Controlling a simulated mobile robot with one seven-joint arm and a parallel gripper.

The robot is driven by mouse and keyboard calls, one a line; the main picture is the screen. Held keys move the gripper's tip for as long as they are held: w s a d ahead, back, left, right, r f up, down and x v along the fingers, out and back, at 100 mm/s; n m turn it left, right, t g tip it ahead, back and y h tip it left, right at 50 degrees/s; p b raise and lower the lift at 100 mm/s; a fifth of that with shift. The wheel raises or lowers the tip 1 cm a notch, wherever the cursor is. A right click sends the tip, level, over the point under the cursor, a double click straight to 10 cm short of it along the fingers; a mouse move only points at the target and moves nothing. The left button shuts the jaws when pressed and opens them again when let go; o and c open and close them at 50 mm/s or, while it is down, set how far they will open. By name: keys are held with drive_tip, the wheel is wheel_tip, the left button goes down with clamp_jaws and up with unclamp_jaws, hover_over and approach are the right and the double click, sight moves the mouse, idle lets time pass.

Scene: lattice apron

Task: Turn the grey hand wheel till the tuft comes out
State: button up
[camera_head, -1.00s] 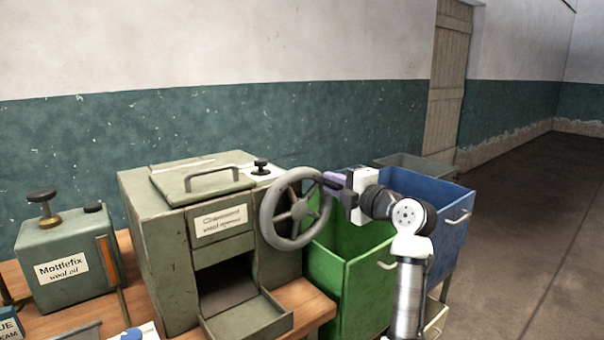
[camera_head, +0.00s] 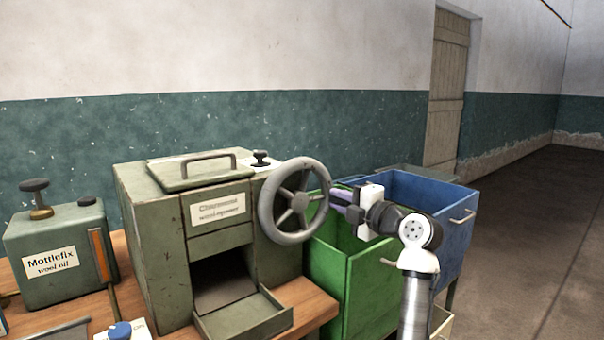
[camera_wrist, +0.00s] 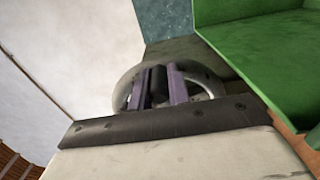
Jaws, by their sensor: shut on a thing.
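The grey hand wheel (camera_head: 293,200) is on the right side of the green-grey wool opener (camera_head: 165,230). My gripper (camera_head: 336,199) is at the right side of the wheel, shut on its handle. In the wrist view the purple fingers (camera_wrist: 158,88) close on a dark handle (camera_wrist: 158,84) in front of the wheel (camera_wrist: 125,88). The machine's front opening (camera_head: 220,280) is dark, and the tray (camera_head: 243,318) below it looks empty. No tuft is seen.
A green bin (camera_head: 345,285) and a blue bin (camera_head: 450,222) stand right of the machine. A blue-knobbed item (camera_head: 121,331) lies at the front. The floor at right is clear.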

sight(326, 214)
drive_tip(key=shift+a+f, duration=0.1)
drive_tip(key=shift+f, duration=0.2)
drive_tip(key=f+b, duration=0.2)
drive_tip(key=a+f+b, duration=0.1)
drive_tip(key=shift+s+f+b, duration=0.25)
drive_tip(key=shift+f+b, duration=0.15)
drive_tip(key=shift+r, duration=0.1)
